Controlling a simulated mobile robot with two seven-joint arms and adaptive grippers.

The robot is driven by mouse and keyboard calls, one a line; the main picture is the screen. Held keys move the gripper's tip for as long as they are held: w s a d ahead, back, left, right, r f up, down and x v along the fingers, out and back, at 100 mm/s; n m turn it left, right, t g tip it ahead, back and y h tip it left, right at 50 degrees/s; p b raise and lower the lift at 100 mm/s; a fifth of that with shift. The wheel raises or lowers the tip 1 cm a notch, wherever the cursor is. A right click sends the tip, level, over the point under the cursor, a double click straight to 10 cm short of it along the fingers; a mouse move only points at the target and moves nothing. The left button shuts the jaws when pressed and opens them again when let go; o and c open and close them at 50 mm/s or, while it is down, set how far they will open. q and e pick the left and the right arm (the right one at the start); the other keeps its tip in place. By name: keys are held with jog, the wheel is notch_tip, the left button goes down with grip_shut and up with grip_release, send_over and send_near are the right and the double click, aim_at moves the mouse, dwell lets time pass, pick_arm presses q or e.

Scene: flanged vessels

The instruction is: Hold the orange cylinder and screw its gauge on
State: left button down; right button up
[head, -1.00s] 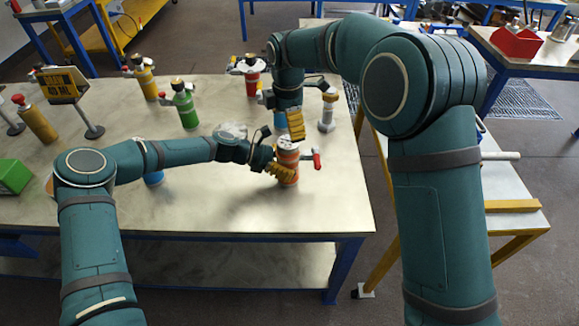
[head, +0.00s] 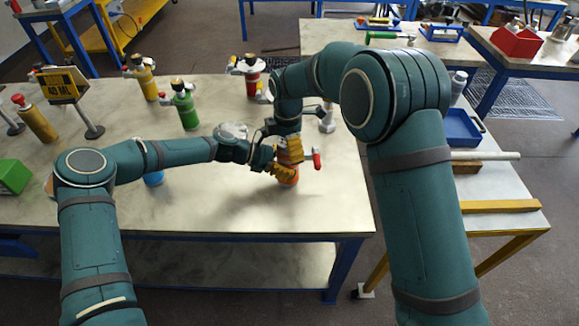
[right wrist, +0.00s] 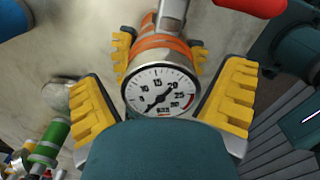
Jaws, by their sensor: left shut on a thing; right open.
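The orange cylinder (head: 288,181) stands near the front right of the table, mostly hidden in the head view. My left gripper (head: 279,167) is shut on its side. A silver fitting with a red handle (head: 317,159) sticks out to the right. In the right wrist view the round gauge (right wrist: 160,92), with a white dial, sits at the top end of the orange cylinder (right wrist: 163,42). My right gripper (head: 291,150) is above the cylinder, pointing down. Its yellow fingers (right wrist: 163,78) are open, one on each side of the gauge and apart from it. The gauge's thread is hidden.
A green cylinder (head: 185,108), a yellow one (head: 145,80) and a red one (head: 252,80) stand farther back on the table. A sign on a stand (head: 62,84) is at the left. A blue tray (head: 462,128) is on the right side table.

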jog(key=c, duration=1.3)
jog(key=m, duration=0.6)
jog(key=shift+m, duration=0.4)
jog(key=m, duration=0.6)
jog(key=o, duration=1.4)
jog(key=shift+c, duration=0.2)
